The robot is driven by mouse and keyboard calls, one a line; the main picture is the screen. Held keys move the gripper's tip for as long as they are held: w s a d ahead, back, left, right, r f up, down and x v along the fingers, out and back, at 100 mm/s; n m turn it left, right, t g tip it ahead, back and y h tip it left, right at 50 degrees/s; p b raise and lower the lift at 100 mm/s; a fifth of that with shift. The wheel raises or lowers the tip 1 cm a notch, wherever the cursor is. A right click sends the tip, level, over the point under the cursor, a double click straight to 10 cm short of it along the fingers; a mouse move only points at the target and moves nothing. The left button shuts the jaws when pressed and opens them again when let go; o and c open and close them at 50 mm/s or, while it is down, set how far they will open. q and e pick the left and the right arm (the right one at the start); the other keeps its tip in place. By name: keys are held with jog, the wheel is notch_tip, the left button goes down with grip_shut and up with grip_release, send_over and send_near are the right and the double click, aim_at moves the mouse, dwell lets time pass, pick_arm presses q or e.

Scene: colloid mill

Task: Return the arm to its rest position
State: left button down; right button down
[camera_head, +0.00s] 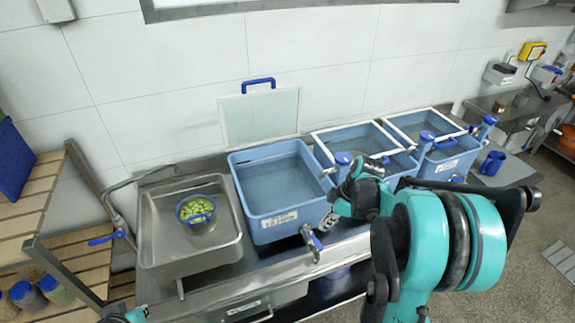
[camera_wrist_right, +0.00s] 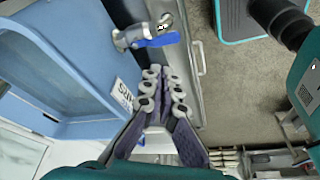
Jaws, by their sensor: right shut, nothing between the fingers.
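My right arm (camera_head: 425,240), teal and black, reaches in from the bottom right over the front of the sink counter. Its gripper (camera_head: 329,222) is small in the head view, beside the front right corner of the left blue basin and close to a tap; the arm partly hides that area. In the right wrist view the gripper (camera_wrist_right: 162,90) is shut and empty, its grey fingertips together. The blue basin (camera_wrist_right: 50,65) is left of the fingers. A metal tap with a blue handle (camera_wrist_right: 155,41) is just beyond them. My left gripper does not show.
A steel sink (camera_head: 160,225) holds a bowl of green pieces (camera_head: 196,211). Blue basins (camera_head: 277,216) stand right of it, the others behind my right arm. Wooden shelves with jars (camera_head: 25,294) are at left. A blue mug (camera_head: 492,163) stands at right. Floor (camera_head: 545,225) shows at far right.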

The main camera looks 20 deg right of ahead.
jog(key=s+a+m+t+h+b, duration=0.3)
jog(key=s+a+m+t+b, duration=0.2)
jog(key=a, duration=1.1)
jog(key=s+m+b, duration=0.3)
jog(key=s+m, duration=0.3)
jog(key=shift+s+r+b, duration=0.15)
jog(key=shift+s+b, duration=0.15)
jog(key=shift+s, duration=0.1)
